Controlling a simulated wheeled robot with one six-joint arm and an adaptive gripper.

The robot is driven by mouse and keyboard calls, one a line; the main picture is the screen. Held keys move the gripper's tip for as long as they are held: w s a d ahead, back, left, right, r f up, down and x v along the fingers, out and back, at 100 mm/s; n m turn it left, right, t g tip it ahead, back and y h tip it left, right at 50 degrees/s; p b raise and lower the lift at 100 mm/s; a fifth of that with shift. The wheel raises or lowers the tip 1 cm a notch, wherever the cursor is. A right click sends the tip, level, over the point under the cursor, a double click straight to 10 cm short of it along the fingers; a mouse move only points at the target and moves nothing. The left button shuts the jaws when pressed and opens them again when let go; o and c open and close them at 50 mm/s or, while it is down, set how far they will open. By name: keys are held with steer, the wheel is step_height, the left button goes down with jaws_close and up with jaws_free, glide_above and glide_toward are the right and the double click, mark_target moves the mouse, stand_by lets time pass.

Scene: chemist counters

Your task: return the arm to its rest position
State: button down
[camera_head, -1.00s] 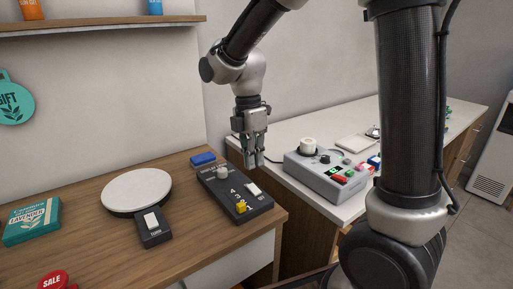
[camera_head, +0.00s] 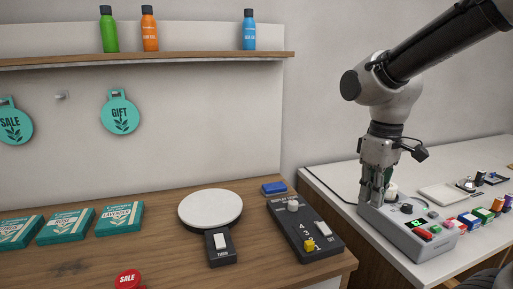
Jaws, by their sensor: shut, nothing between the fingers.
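My gripper (camera_head: 374,196) is at the right of the head view, pointing down with its fingers together and nothing between them. In the picture it overlaps the left end of the grey control box (camera_head: 410,231), which has a lit green display and stands on the white counter. I cannot tell how far above or in front of the box the fingertips are. My arm (camera_head: 430,50) reaches in from the upper right and bends down at the wrist. The gripper hides part of a white round knob (camera_head: 391,188) on the box.
The wooden counter (camera_head: 165,265) holds a white turntable (camera_head: 210,208) with a switch, a black slider panel (camera_head: 303,230), a blue block (camera_head: 274,188) and several teal boxes (camera_head: 119,218). A shelf (camera_head: 150,60) with bottles is above.

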steer(key=s+d+r+m+t, duration=0.4)
steer(key=s+d+m, duration=0.2)
steer(key=s+d, duration=0.3)
steer(key=shift+s+d+r+m, duration=0.25)
steer(key=shift+d+r+m, duration=0.15)
steer(key=shift+d, duration=0.15)
